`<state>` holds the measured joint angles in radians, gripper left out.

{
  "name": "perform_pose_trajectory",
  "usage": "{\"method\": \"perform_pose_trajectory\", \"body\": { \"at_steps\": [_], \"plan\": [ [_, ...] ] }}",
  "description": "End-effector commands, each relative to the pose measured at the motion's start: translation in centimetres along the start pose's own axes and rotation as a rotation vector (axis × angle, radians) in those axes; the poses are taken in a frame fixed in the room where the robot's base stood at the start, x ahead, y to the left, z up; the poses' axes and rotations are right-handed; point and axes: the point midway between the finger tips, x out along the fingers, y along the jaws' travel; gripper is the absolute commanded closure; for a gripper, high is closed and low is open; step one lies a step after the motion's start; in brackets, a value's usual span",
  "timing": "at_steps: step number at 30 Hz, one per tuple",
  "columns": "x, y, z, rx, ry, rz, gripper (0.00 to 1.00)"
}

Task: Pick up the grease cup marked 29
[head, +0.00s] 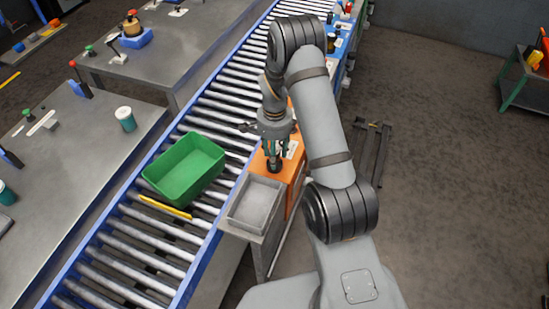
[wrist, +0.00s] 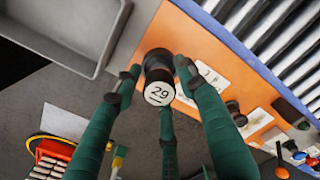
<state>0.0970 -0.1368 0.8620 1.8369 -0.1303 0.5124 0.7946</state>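The grease cup (wrist: 160,93) is small and dark, with a round white top marked 29. It stands on an orange surface (wrist: 200,45), close to its edge in the wrist view. In the head view the dark cup (head: 274,166) shows on the orange stand (head: 291,170), below my gripper (head: 275,148). My gripper (wrist: 157,82) has green fingers with dark tips spread around the cup. A gap shows between the cup and the left fingertip, and a smaller one at the right. The cup's far side is partly hidden.
A grey metal tray (head: 256,204) is beside the orange stand. A green bin (head: 184,169) sits on the roller conveyor (head: 135,240) to the left. White papers (wrist: 205,80) lie on the orange surface near the cup. A dark pallet (head: 375,150) lies on the floor at right.

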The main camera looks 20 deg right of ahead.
Motion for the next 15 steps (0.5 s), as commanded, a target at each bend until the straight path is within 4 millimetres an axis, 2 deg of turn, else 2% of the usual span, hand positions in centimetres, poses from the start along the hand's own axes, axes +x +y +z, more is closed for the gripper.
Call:
{"method": "perform_pose_trajectory", "body": {
  "at_steps": [15],
  "plan": [
    [-0.02, 0.00, 0.00, 0.000, 0.000, 0.000, 0.92]
  ]
}}
